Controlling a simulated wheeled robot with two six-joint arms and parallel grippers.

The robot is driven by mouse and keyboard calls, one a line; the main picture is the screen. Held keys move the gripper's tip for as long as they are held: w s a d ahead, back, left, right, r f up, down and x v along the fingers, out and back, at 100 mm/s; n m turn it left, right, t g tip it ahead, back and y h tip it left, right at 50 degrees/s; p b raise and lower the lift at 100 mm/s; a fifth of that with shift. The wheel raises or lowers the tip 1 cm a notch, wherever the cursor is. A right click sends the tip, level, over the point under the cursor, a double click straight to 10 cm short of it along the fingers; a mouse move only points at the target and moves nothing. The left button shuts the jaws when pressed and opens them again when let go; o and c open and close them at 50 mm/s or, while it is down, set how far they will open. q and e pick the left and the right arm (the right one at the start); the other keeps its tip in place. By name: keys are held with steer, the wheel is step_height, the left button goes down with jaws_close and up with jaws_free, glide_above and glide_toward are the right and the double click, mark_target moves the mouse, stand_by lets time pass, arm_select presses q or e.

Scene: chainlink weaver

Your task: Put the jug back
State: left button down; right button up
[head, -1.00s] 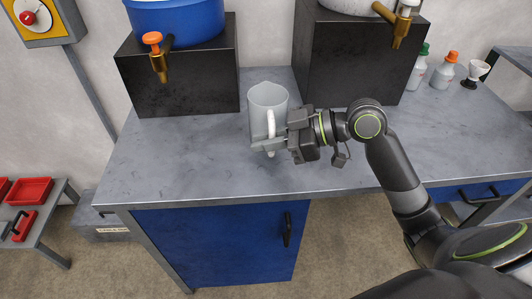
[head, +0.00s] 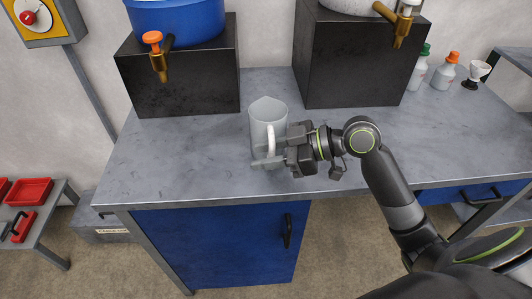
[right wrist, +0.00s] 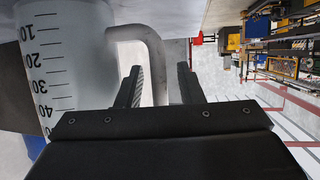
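The jug (head: 263,128) is a pale grey, translucent measuring jug with a white handle. It looks upright at the front middle of the bench top (head: 190,160), seemingly resting on it. In the right wrist view the jug (right wrist: 75,60) fills the left side, with its printed scale showing. My right gripper (head: 280,148) is at the jug's handle side. In the right wrist view the handle (right wrist: 154,65) lies between the two fingers, which stand apart with a gap beside the handle. The left gripper is not in view.
Two dark blocks stand at the back; the left block (head: 190,85) carries a blue container (head: 180,18) with an orange-handled tap, the right block (head: 345,65) a pale container with a tap. The bench's left side is clear.

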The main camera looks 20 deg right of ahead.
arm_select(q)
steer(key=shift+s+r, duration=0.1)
arm_select(e)
steer(key=shift+r, duration=0.3)
steer(key=shift+s+d+f, duration=0.1)
steer(key=shift+d, duration=0.15)
steer(key=shift+s+d, duration=0.15)
steer(key=shift+d, duration=0.15)
arm_select(q)
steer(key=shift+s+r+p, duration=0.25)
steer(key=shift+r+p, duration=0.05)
steer(key=shift+p, duration=0.2)
arm_select(e)
steer(key=v, duration=1)
steer(key=shift+s+d+r, duration=0.2)
steer(key=shift+r, duration=0.2)
